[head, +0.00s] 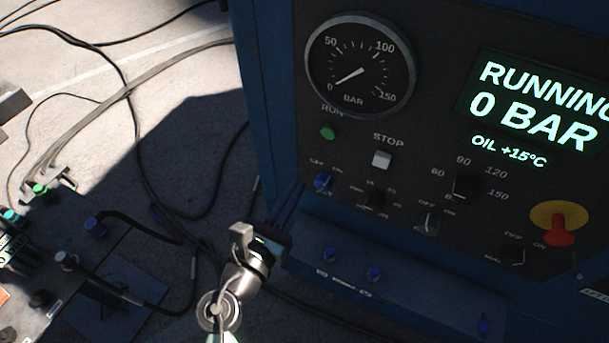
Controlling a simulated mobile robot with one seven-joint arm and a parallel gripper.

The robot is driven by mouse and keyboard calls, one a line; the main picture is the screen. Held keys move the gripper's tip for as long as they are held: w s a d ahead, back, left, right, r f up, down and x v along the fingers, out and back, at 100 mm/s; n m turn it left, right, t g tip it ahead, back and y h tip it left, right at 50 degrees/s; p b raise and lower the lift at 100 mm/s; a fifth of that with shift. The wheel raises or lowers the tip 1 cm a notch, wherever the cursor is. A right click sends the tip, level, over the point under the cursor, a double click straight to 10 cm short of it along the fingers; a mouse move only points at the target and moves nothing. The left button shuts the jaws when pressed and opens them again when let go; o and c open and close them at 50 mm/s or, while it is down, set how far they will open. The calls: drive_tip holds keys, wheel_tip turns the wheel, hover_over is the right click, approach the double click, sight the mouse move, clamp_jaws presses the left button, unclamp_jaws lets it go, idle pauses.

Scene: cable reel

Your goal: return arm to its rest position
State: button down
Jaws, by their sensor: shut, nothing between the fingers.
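My gripper (288,207) is at the lower middle of the head view, on the end of my pale metal arm. Its dark fingers are shut and empty, pointing up and right in front of the lower left of the blue control cabinet (262,130). I cannot tell whether the fingertips touch the cabinet. Part of the arm is cut off by the bottom edge of the picture.
The cabinet panel carries a gauge (360,66) near zero, a lit display (535,110) reading "RUNNING 0 BAR", several knobs and a red-and-yellow switch (560,226). A connector unit (75,265) stands at left. Dark cables (130,95) cross the pale floor.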

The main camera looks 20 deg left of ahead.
drive_tip(key=shift+s+r, duration=0.1)
drive_tip(key=shift+s, duration=0.65)
drive_tip(key=shift+s, duration=0.15)
